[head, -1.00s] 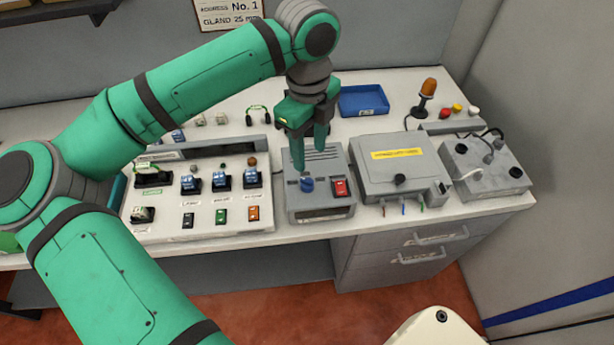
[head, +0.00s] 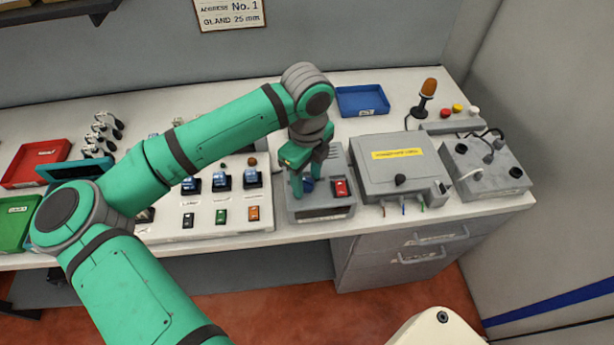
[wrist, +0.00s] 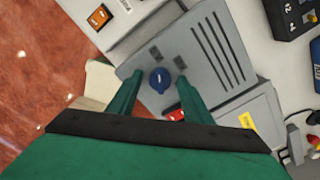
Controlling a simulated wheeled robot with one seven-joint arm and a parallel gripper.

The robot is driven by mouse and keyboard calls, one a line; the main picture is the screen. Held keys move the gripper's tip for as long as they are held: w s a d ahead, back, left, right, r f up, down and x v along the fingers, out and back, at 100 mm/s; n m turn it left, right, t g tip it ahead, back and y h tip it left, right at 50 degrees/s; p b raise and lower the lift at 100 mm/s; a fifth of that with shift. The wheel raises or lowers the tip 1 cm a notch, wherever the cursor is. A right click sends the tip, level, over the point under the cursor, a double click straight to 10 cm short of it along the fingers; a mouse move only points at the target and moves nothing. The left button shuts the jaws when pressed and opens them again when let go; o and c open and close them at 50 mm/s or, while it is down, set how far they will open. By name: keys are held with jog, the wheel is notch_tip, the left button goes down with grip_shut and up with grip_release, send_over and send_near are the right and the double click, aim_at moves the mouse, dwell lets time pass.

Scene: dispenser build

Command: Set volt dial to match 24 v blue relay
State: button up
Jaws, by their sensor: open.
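The volt dial is a round blue knob (wrist: 160,79) on top of a grey box (wrist: 215,60) with slots. In the head view the knob (head: 308,185) is partly hidden by my gripper. My green gripper (wrist: 155,80) is open, with one finger on each side of the knob; I cannot tell whether they touch it. In the head view my gripper (head: 308,188) points down over the box's left part. Blue relays (head: 222,181) sit on the white panel to the left; their voltage markings are too small to read.
A red rocker switch (head: 341,188) is right of the knob on the same box. A larger grey box (head: 400,170) with a yellow label stands to the right. A blue tray (head: 362,100) lies behind. My arm crosses above the white panel (head: 240,215).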

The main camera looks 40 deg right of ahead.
jog(key=c, duration=1.1)
jog(key=shift+o, duration=0.2)
jog(key=shift+m, duration=0.4)
jog(key=m, duration=1.6)
jog(key=shift+m, duration=0.3)
jog(key=m, duration=0.6)
jog(key=shift+m, duration=0.3)
